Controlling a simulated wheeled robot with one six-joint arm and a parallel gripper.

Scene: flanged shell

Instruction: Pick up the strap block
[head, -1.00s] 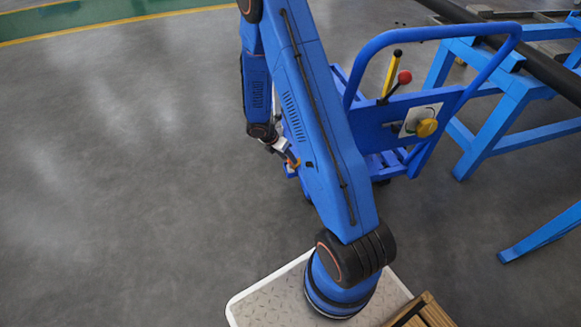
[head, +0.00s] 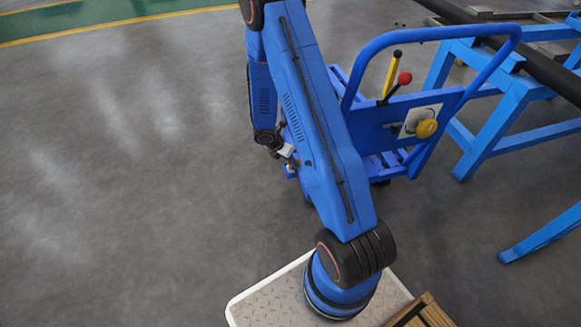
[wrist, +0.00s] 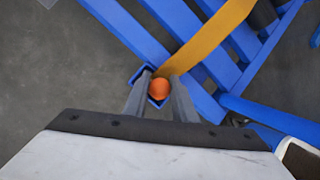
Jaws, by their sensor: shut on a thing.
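My gripper (wrist: 160,84) is shut, with an orange rounded piece, seemingly the strap block (wrist: 159,89), between its two grey fingertips in the wrist view. A yellow-orange strap (wrist: 212,38) runs from just beyond the fingertips up and right over blue slats. I cannot tell whether it is joined to the orange piece. In the head view my gripper (head: 288,160) is small, beside the left end of the blue cart (head: 374,130). The block is not clear there, and my arm covers part of the cart.
The cart has a tall curved handle, a yellow lever (head: 391,74), a red-knobbed lever (head: 404,78) and a yellow knob (head: 427,128). Blue stands (head: 500,110) with a dark pipe are at the right. A wooden crate (head: 425,313) is at the lower right. The left floor is clear.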

